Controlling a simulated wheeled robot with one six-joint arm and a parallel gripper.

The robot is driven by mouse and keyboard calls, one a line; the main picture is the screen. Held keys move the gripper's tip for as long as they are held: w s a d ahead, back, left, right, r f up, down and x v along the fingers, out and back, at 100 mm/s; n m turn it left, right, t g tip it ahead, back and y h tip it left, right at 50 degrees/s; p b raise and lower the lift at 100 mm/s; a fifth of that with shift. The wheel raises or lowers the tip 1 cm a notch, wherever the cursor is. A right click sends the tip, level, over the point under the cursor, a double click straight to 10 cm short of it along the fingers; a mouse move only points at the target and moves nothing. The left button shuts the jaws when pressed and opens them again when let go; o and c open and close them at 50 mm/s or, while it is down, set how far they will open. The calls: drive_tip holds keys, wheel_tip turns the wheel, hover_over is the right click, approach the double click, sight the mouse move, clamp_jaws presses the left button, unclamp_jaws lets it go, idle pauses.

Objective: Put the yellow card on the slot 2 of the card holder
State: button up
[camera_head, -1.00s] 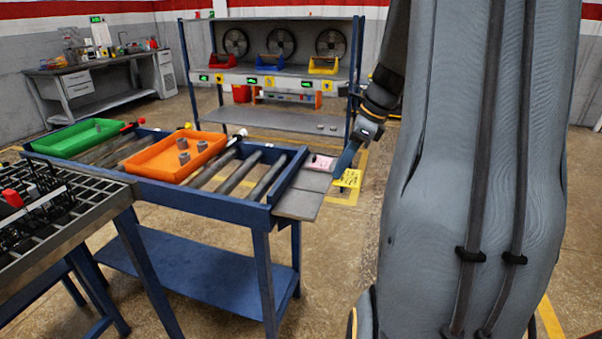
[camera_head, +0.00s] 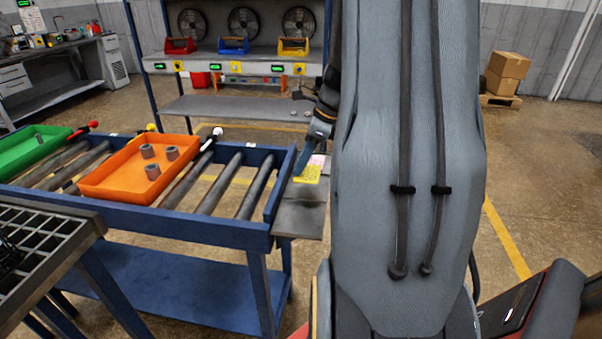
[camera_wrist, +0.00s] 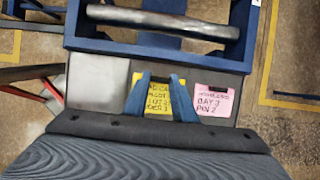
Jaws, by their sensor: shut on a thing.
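My gripper (camera_wrist: 160,78) is shut on the yellow card (camera_wrist: 158,103), which has dark writing. In the wrist view the card is between my blue fingers, over the grey side plate (camera_wrist: 95,82), left of a pink card (camera_wrist: 214,98). I cannot tell whether the yellow card touches the plate. In the head view my gripper (camera_head: 303,160) and the yellow card (camera_head: 309,175) are at the conveyor's right end. No card holder or slot number can be made out for certain.
A roller conveyor (camera_head: 225,230) carries an orange tray (camera_head: 115,184) with grey cylinders and a green tray (camera_head: 30,150). Behind is a shelf rack (camera_head: 235,105) with coloured bins. A dark grid table (camera_head: 45,245) stands at left.

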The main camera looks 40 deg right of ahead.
sight(302, 174)
drive_tip(key=shift+f, duration=1.95)
drive_tip(key=shift+f, duration=0.1)
drive_tip(key=o, duration=1)
drive_tip(key=b+v, duration=0.1)
drive_tip(key=v, duration=1.1)
